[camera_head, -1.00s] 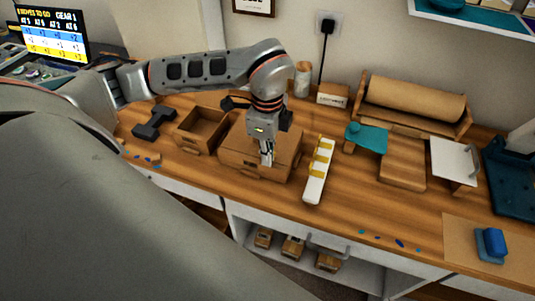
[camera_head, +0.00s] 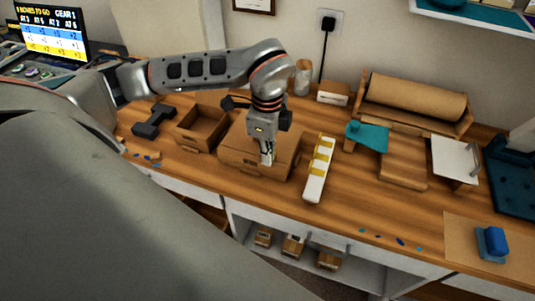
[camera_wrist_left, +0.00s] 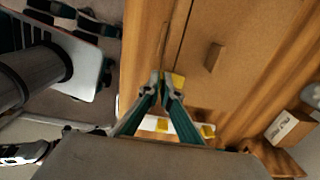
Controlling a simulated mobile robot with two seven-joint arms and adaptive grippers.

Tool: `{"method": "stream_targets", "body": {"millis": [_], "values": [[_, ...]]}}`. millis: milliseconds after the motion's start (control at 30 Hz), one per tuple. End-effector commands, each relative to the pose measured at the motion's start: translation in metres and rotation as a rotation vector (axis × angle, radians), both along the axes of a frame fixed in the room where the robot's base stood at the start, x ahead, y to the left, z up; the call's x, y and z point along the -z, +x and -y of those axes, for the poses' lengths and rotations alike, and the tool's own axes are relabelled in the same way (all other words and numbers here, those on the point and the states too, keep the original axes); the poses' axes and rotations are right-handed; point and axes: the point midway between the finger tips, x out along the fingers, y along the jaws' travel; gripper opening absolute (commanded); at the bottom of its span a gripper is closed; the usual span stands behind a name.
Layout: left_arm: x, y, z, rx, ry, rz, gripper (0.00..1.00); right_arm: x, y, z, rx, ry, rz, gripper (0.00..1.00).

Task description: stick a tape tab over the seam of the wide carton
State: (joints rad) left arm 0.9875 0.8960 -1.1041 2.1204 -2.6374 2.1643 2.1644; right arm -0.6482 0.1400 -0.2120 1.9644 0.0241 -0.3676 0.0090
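The wide carton (camera_head: 237,155) is a closed brown box on the bench. My left gripper (camera_head: 266,161) points down over its front part. I cannot tell whether the tab touches the carton. A white strip (camera_head: 313,187) with several yellow tabs stands just right of the carton. My right gripper is not in view.
An open brown box (camera_head: 203,128) and a dark tool (camera_head: 154,121) are left of the carton. A teal item (camera_head: 368,137), a paper roll (camera_head: 415,97) and a white board (camera_head: 455,160) are to the right. Small blue bits lie along the front edge.

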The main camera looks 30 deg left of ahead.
Motion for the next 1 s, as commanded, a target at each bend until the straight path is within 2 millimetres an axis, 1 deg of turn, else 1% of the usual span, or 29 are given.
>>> {"method": "stream_targets", "body": {"millis": [700, 1000], "values": [[0.0071, -0.0001, -0.0001, 0.0, 0.0, 0.0, 0.0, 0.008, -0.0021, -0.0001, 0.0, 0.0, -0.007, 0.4], [0.0066, -0.0001, -0.0001, 0.0, 0.0, 0.0, 0.0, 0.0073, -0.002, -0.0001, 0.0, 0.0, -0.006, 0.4]]}}
